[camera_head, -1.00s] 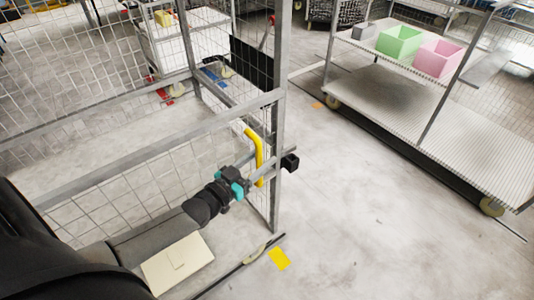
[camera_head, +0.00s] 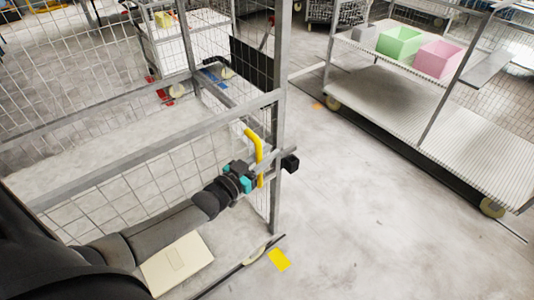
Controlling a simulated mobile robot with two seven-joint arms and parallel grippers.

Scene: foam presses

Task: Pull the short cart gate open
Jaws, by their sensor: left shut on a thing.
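The short cart gate is a grey-framed wire mesh panel (camera_head: 160,148) at the left of the head view, meeting an upright post near the middle. A yellow handle (camera_head: 253,140) stands upright at its right end. My left gripper (camera_head: 257,176) is at the lower part of the yellow handle, shut on it; the dark wrist with teal parts partly hides the contact. A grey latch bar with a black block (camera_head: 290,163) sticks out to the right of the post. My right gripper is not in view.
A shelf cart (camera_head: 400,90) with a green bin (camera_head: 399,42), a pink bin (camera_head: 437,59) and a small grey bin stands at the right. Bare floor lies between it and the gate. A yellow floor mark (camera_head: 279,260) is below the post.

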